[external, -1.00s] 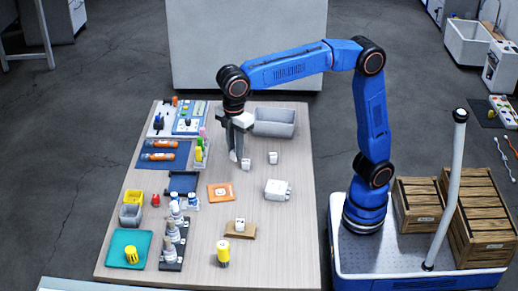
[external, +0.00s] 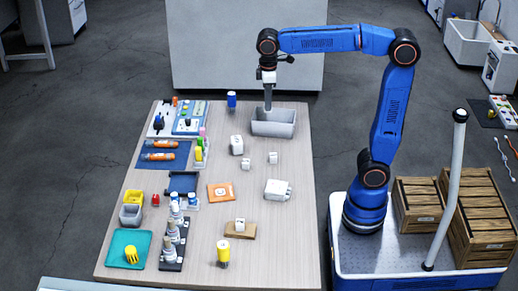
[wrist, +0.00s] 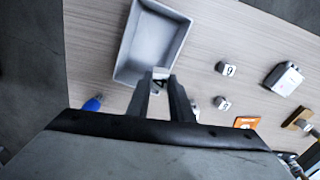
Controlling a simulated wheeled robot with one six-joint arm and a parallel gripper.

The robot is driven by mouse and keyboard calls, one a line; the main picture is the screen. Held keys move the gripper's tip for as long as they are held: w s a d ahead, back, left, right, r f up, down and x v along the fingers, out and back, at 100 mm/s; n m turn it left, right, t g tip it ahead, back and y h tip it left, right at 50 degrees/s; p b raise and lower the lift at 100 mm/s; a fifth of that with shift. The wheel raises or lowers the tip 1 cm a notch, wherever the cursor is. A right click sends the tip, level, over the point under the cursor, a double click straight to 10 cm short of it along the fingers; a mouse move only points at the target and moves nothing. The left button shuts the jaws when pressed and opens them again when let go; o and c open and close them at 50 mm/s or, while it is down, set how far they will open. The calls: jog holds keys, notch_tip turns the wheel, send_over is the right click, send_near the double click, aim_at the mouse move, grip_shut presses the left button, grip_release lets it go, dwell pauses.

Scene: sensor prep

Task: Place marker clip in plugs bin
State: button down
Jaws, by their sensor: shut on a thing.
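My gripper (wrist: 165,88) is shut on a small white piece (wrist: 158,76) with a dark mark like a 4, which I take as the marker clip. In the external view my gripper (external: 268,106) points down over the left back part of a large grey bin (external: 273,129); the piece is not clear there. In the wrist view the piece overlaps the near end of this bin (wrist: 128,45), whose visible inside looks empty. No label reading plugs can be read. Smaller yellow (external: 134,197) and grey (external: 130,215) bins stand at the left.
A white block (external: 237,145), two small white cubes (external: 273,158) (external: 246,163) and a white device (external: 278,190) stand in front of the large bin. A blue item (external: 231,100) stands to its left. The table's front right is clear.

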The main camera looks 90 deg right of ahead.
aim_at(274, 119)
jog(key=shift+m, duration=0.6)
jog(key=shift+s+d+f, duration=0.4)
jog(key=shift+d+f, duration=0.1)
jog(key=shift+f, duration=1.25)
jog(key=shift+s+d+f, duration=0.45)
jog(key=shift+f, duration=1.35)
jog(key=shift+s+d+f, duration=0.4)
jog(key=shift+d+f, duration=0.1)
jog(key=shift+f, duration=1.25)
jog(key=shift+f, duration=0.15)
jog(key=c, duration=1.6)
grip_release()
